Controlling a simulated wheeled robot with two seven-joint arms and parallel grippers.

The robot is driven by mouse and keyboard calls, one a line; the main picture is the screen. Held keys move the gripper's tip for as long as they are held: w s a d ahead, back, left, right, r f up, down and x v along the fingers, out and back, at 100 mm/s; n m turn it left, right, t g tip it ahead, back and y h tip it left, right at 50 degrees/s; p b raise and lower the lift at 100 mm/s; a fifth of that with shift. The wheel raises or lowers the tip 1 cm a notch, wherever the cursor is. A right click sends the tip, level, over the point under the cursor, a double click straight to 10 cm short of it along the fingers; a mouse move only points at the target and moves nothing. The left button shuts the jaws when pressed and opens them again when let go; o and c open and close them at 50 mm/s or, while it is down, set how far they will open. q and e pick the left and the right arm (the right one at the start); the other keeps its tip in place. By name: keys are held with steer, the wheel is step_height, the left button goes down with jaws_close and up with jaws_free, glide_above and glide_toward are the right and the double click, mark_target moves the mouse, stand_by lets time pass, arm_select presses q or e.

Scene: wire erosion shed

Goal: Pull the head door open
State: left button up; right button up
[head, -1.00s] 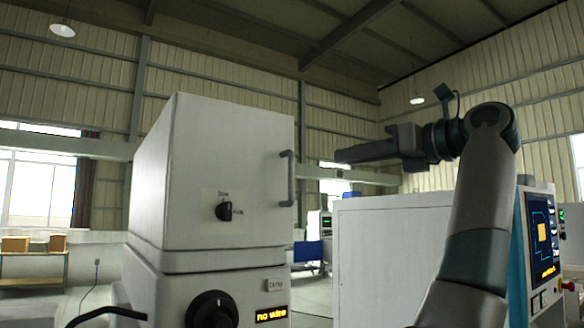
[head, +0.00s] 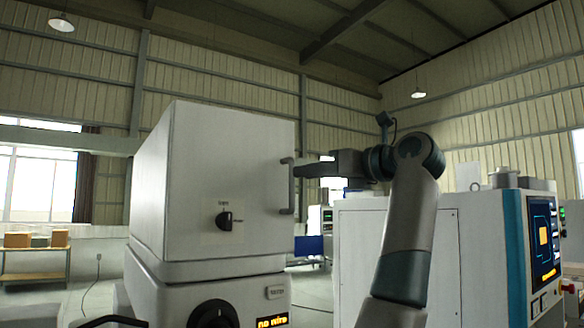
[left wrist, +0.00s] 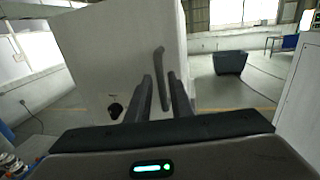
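The head door (head: 225,180) is the white front of the boxy machine head, and it looks shut. Its grey upright bar handle (head: 288,187) is on the door's right edge. It also shows in the left wrist view (left wrist: 161,65). My left gripper (head: 299,170) reaches in from the right, with its fingertips at the handle's upper half. In the left wrist view its two fingers (left wrist: 160,76) are apart, and the bar appears between them. I cannot tell whether they touch it. My right gripper is not in view.
A dark knob (head: 224,220) sits on the door. Below it is a lower housing with a bigger dial (head: 213,314) and a lit "no wire" display (head: 272,321). A white cabinet (head: 455,240) with a screen stands at the right, close behind my arm.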

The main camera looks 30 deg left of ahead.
mark_target(292, 204)
arm_select(q)
steer(key=a+p, duration=0.1)
steer(key=a, duration=0.2)
steer(key=w+a+p, duration=0.1)
steer(key=a, duration=0.1)
steer(key=shift+w+a, duration=0.1)
steer(key=shift+a, duration=0.3)
steer(key=shift+c, duration=0.7)
jaws_close()
